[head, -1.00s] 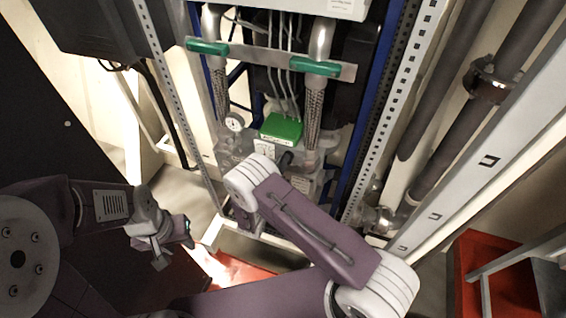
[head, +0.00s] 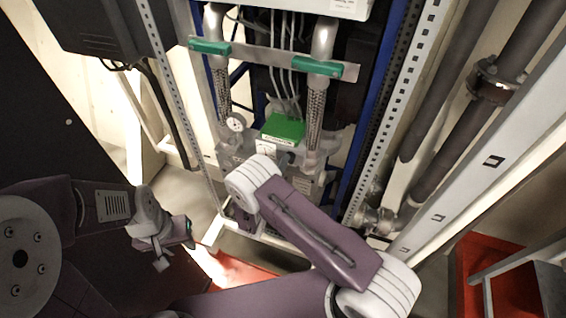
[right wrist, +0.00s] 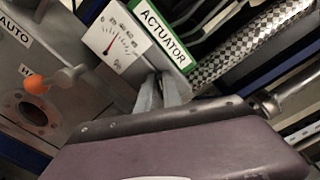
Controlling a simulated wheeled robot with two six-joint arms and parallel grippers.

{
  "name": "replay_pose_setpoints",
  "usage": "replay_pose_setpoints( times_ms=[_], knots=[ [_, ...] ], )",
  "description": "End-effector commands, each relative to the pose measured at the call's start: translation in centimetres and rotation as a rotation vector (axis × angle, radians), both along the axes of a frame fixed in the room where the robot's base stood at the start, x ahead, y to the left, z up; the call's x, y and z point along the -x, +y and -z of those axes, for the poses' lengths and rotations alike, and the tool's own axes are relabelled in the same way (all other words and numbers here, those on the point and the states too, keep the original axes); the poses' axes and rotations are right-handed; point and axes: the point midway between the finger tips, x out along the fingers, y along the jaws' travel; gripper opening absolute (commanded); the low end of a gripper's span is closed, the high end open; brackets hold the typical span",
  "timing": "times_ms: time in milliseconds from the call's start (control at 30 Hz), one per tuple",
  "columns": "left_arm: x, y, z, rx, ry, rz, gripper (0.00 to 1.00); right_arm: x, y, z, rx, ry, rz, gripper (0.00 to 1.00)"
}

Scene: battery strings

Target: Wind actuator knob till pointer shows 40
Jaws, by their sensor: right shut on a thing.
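The actuator's white dial (right wrist: 117,42) shows in the right wrist view, with a red pointer and small numbers that I cannot read surely. The green label "ACTUATOR" (right wrist: 163,36) runs along its edge. In the head view the green-topped actuator (head: 283,130) sits low in the cabinet, its dial (head: 266,148) below the top. My right gripper (right wrist: 160,90) is shut just below the dial, on what appears to be the actuator knob, mostly hidden between the fingers. In the head view my right arm hides this gripper. My left gripper (head: 172,245) hangs away from the cabinet; its jaw opening is unclear.
An orange-tipped lever (right wrist: 38,84) stands left of the dial, near an "AUTO" label (right wrist: 14,30). A braided hose (right wrist: 245,42) runs at the right.

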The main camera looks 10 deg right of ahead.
Motion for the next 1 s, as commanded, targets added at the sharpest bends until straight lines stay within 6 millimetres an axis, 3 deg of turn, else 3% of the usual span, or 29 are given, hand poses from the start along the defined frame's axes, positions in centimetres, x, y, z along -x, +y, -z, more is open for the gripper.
replay_pose_setpoints(
  times_ms=[133,167,200,233,567,1000],
  knots=[
    [0.0,0.0,0.0,0.0,0.0,0.0,0.36,0.0,0.1,0.0,-0.001,0.001,-0.002,0.0],
    [0.0,0.0,0.0,0.0,0.0,0.0,0.36,0.0,0.1,0.0,-0.001,0.001,-0.002,0.18],
    [0.0,0.0,0.0,0.0,0.0,0.0,0.36,0.0,0.1,0.0,-0.001,0.001,-0.002,0.29],
    [0.0,0.0,0.0,0.0,0.0,0.0,0.36,0.0,0.1,0.0,-0.001,0.001,-0.002,0.32],
    [0.0,0.0,0.1,0.0,0.0,0.0,0.36,0.3,0.3,0.1,-0.001,0.0,-0.003,0.32],
    [0.0,0.0,1.6,0.0,0.0,0.0,0.36,7.0,4.9,0.1,-0.001,0.0,-0.005,0.32]
  ],
)
